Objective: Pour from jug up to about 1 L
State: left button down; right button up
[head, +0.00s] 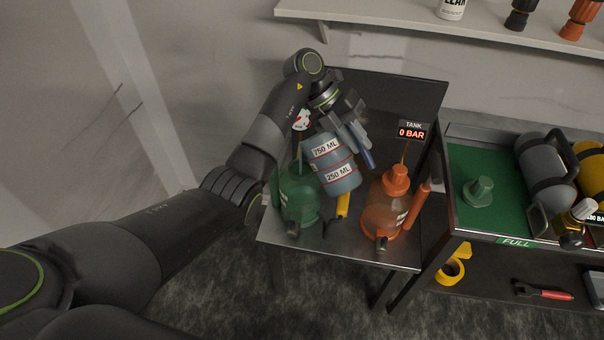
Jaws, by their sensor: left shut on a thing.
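The jug (340,186) is a blue-grey container with white bands reading 750 ML and 250 ML. My left gripper (352,128) is shut on it near its upper end and holds it tilted above the bench (330,250). A green bottle-like vessel (299,205) stands to its left, and an orange vessel (384,212) with an orange cap stands to its right. The jug hangs between them, partly overlapping the green one in view. I cannot tell whether liquid is flowing. My right gripper is out of view.
To the right, a green tray (464,214) marked FULL holds a green cap (478,190). Grey and yellow cylinders (547,170) lie beside it. A wall shelf (400,23) is above.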

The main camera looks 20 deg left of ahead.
pick_arm(q)
jog(key=shift+w+r, duration=0.1)
jog(key=shift+r, duration=0.1)
dwell(0.4)
jog(key=shift+w+a+r+h, duration=0.15)
jog(key=shift+a+r+h, duration=0.1)
jog(key=shift+r+h, duration=0.1)
dwell(1.0)
jog(key=shift+w+a+r+g, duration=0.15)
jog(key=shift+r+g, duration=0.05)
jog(key=shift+g, duration=0.2)
jog(key=shift+r, duration=0.1)
dwell(0.7)
jog(key=shift+w+a+r+n+h, duration=0.25)
jog(key=shift+r+n+h, duration=0.05)
jog(key=shift+h, duration=0.05)
dwell(1.0)
